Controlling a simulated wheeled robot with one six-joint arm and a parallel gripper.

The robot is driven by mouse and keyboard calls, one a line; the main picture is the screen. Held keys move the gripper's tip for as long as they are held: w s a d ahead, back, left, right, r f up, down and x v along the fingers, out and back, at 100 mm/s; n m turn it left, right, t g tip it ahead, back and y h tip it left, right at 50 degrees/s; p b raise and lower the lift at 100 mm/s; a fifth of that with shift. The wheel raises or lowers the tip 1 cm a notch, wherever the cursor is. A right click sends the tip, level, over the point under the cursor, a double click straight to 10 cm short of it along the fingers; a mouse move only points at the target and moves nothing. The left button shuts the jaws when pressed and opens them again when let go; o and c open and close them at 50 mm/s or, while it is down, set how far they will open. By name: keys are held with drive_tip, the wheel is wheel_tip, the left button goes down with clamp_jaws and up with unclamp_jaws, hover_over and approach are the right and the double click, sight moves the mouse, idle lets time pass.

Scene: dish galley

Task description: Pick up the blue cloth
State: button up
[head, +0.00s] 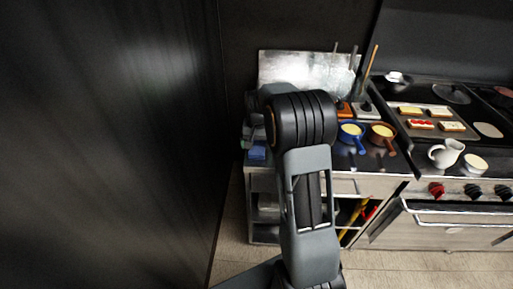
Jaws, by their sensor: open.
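A blue cloth (257,153) lies near the left front corner of the steel counter. It is small in the head view, and part of it may be hidden. My arm reaches up over the counter and bends left at its dark joint. My gripper (254,136) is at the left end of the counter, just above or beside the cloth. It is small and partly hidden by my arm. It is open, and I see nothing held in it. I cannot tell whether it touches the cloth.
A blue pan (351,131) and a brown pan (381,132) stand right of my arm. A tray of toast (455,132), a white jug (445,153) and a white cup (474,164) are on the stove. A dark wall (110,140) closes the left side.

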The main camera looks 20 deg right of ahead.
drive_tip(key=shift+f, duration=0.4)
drive_tip(key=c, duration=1)
